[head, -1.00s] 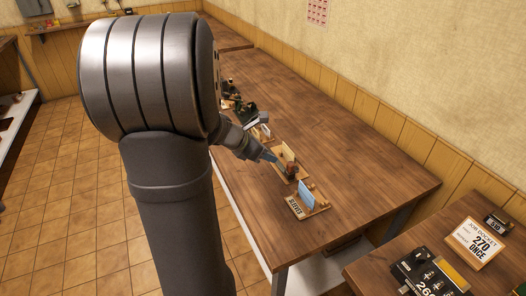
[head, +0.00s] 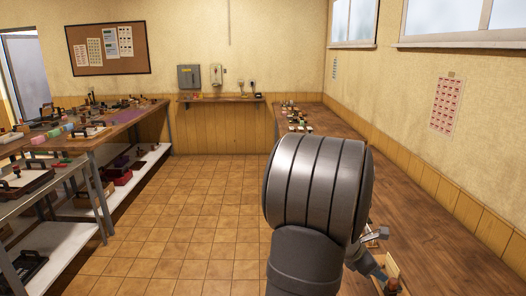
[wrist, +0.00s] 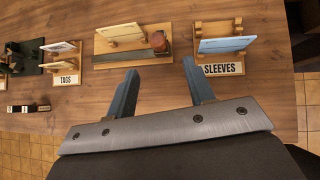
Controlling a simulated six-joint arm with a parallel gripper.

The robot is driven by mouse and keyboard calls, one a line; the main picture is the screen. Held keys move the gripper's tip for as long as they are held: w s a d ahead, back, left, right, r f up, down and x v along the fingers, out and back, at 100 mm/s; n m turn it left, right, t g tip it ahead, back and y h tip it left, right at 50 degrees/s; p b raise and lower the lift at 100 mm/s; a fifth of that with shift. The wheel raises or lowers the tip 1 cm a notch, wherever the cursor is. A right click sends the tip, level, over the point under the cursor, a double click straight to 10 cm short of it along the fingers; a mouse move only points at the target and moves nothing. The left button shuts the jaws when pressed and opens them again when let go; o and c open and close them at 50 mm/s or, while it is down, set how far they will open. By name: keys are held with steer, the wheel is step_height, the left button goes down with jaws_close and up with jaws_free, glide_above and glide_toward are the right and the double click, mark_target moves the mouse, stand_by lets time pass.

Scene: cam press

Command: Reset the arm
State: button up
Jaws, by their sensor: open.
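My gripper (wrist: 159,67) is open in the wrist view, its two blue-grey fingers apart with nothing between them. It is over the wooden bench, just in front of a wooden stand (wrist: 104,47) with a cream card and a brown round knob (wrist: 158,45). In the head view my gripper (head: 378,272) shows small at the lower right, partly hidden behind my own large grey arm. The stand's cream card (head: 391,265) shows beside it.
A holder marked SLEEVES (wrist: 222,70) with a blue card stands right of the fingers; a TAGS holder (wrist: 67,79) stands left. Bare bench (head: 440,236) lies to the right in the head view. Loaded tables (head: 103,139) stand across the open tiled floor (head: 190,215).

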mark_target(393, 281)
steer(key=x, duration=1.3)
